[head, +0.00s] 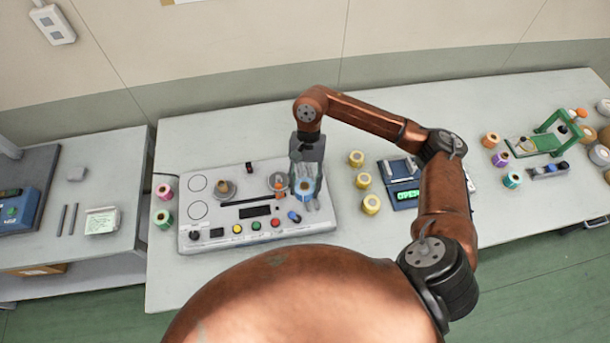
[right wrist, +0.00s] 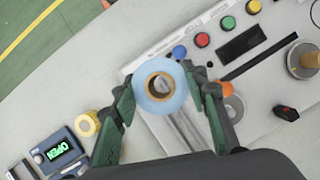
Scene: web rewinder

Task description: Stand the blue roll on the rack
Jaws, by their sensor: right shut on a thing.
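My right gripper (head: 306,186) is over the right end of the grey rewinder panel (head: 205,240). It is shut on the blue roll (head: 304,190). The right wrist view shows the blue roll (right wrist: 178,86) with its tan core hole facing the camera, between the green-padded fingers of my right gripper (right wrist: 160,92). The roll appears above the panel; its exact height is hard to judge. A green frame (head: 551,136) stands at the far right of the table; I cannot tell for sure whether it is the rack. My left gripper is not in view.
Several rolls stand on the table: pink (head: 164,191) and green (head: 163,218) left of the panel, yellow (head: 371,204) to its right, teal (head: 512,180) farther right. A box with an OPEN display (head: 403,196) lies past the yellow rolls. The table's back left is clear.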

